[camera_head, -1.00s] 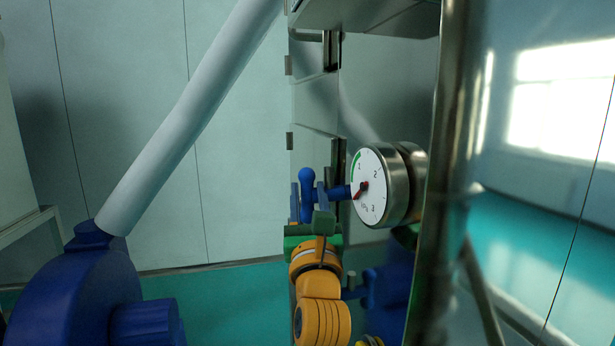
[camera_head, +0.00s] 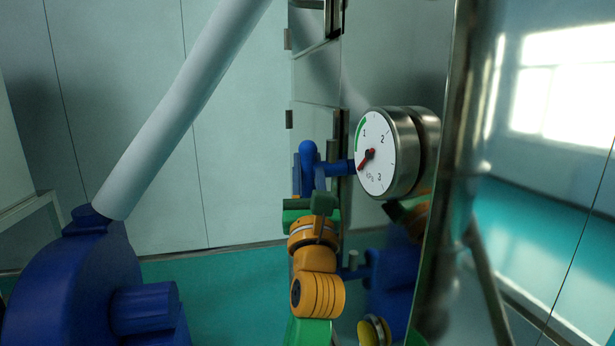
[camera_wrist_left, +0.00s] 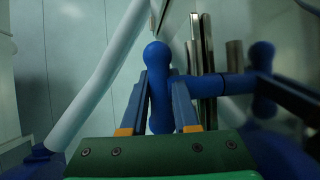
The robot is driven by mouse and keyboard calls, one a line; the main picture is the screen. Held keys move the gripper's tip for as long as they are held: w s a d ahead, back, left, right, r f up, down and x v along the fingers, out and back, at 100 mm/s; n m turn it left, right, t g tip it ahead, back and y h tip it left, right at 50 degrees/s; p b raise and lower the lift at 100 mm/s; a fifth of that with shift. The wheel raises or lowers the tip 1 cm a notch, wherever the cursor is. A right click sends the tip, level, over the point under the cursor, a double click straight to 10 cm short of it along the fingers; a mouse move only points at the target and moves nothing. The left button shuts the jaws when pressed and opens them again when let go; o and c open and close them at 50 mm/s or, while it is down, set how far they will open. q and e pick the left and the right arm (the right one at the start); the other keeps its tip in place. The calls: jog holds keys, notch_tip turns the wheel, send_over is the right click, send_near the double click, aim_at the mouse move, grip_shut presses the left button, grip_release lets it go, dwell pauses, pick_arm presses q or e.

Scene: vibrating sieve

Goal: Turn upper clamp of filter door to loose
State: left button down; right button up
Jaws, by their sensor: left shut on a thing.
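The upper clamp is a blue rounded handle (camera_head: 308,150) on a blue rod beside the pressure gauge. It stands nearly upright in the head view. My left gripper (camera_head: 310,175), with blue fingers and a green body, reaches up to it from below and is shut on the handle. In the left wrist view the handle (camera_wrist_left: 156,54) stands upright between the two fingers, its round top showing above them. My right gripper is not in view.
A round white-faced gauge (camera_head: 377,154) sits just right of the clamp on a shiny metal body (camera_head: 440,200) that reflects my arm. A blue blower-like machine (camera_head: 75,285) with a slanted grey pipe (camera_head: 185,105) stands at left. Open floor (camera_head: 230,290) lies between.

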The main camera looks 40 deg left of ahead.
aim_at(308, 172)
pick_arm(q)
jog(key=c, duration=1.1)
grip_release()
jog(key=shift+o, duration=0.8)
jog(key=shift+d, duration=0.1)
jog(key=shift+s+d+r, duration=0.15)
jog(key=shift+s, duration=0.1)
jog(key=b+v, duration=0.4)
jog(key=v, duration=0.3)
